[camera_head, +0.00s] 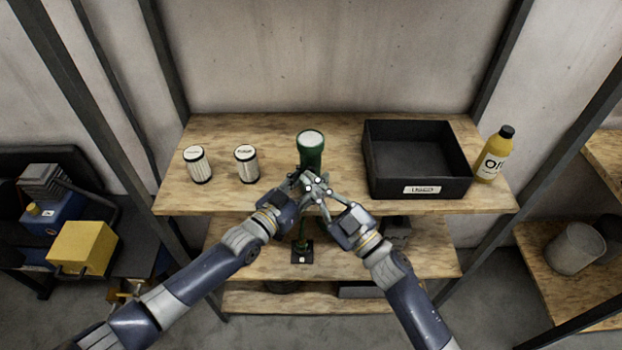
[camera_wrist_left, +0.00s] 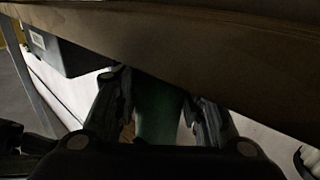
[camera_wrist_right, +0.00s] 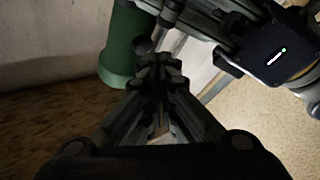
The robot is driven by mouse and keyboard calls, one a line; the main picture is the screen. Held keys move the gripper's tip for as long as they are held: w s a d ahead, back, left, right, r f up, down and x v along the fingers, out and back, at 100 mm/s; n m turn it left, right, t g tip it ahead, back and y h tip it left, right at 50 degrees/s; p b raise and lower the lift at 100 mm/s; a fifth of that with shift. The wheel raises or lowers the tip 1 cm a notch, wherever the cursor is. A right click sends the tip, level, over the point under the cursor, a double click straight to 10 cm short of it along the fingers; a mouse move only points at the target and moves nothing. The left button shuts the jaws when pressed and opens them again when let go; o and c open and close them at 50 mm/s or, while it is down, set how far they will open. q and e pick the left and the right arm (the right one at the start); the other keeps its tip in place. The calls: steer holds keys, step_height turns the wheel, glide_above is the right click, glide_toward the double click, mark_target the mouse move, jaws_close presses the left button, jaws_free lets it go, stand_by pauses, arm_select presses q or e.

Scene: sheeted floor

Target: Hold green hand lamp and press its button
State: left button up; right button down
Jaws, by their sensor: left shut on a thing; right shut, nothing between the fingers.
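The green hand lamp (camera_head: 311,157) stands upright above the front edge of the shelf, its pale round lens facing up in the head view. My left gripper (camera_head: 305,181) is shut on the lamp's body; the green body shows between its fingers in the left wrist view (camera_wrist_left: 157,108). My right gripper (camera_head: 322,187) is shut and empty, its fingertips close beside the lamp. In the right wrist view the green lamp (camera_wrist_right: 119,50) is just beyond the closed fingertips (camera_wrist_right: 160,70), with a dark round knob on its side. Whether the fingertips touch it I cannot tell.
Two white-and-black canisters (camera_head: 197,165) (camera_head: 246,163) stand left on the wooden shelf (camera_head: 221,197). A black open bin (camera_head: 421,186) and a yellow oil bottle (camera_head: 493,155) stand right. Dark metal posts flank the shelf. A small dark item (camera_head: 302,252) lies on the lower shelf.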

steer(key=shift+w, duration=0.15)
steer(key=shift+w, duration=0.4)
stand_by(0.6)
steer(key=shift+s, duration=0.55)
steer(key=shift+s, duration=0.1)
steer(key=s, duration=0.5)
steer(key=shift+s, duration=0.4)
